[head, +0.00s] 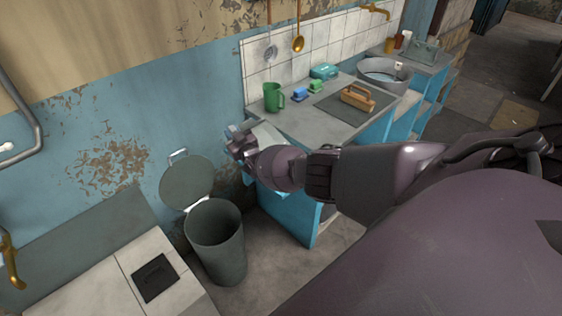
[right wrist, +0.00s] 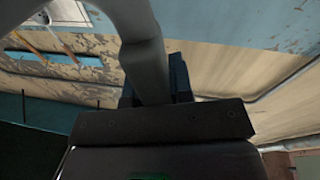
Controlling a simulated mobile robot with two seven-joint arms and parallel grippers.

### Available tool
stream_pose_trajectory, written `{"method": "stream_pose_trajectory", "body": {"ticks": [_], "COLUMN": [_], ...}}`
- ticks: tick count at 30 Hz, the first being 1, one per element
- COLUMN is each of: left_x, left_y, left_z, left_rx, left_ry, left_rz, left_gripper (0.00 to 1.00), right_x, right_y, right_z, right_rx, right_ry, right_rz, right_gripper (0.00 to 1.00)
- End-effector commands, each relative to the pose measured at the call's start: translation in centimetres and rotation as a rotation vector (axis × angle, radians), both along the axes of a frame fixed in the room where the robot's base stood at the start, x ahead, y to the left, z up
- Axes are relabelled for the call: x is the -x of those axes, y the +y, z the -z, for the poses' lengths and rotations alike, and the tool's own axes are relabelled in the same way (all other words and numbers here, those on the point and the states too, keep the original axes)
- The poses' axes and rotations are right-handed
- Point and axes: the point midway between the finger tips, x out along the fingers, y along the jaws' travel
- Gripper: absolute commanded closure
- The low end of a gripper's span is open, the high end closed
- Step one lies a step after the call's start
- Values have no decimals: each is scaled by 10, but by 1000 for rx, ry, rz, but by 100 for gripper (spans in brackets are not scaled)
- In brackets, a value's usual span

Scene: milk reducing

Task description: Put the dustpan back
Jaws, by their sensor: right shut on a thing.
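My right arm reaches from the right across the head view, and its right gripper (head: 237,140) is in front of the blue wall, above and to the right of the bin. In the right wrist view the gripper (right wrist: 155,85) is shut on a smooth grey handle (right wrist: 147,45), which I take to be the dustpan's. The handle runs up out of the picture. In the head view the gripper and my arm hide most of the held thing, so its shape and tilt are unclear. My left gripper is out of view.
A grey bin (head: 218,250) with its round lid (head: 187,181) raised stands on the floor below. A white worktop (head: 150,250) is at lower left.

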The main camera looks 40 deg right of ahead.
Motion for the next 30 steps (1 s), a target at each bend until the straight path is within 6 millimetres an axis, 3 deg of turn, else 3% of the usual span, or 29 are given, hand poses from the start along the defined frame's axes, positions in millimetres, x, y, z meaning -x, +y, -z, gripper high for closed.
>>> {"method": "stream_pose_trajectory", "body": {"ticks": [30], "left_x": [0], "left_y": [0], "left_z": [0], "left_rx": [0], "left_ry": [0], "left_rz": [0], "left_gripper": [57], "right_x": [9], "right_y": [18], "right_z": [23], "right_rx": [-18], "right_ry": [10], "right_rz": [-110], "right_gripper": [100]}}
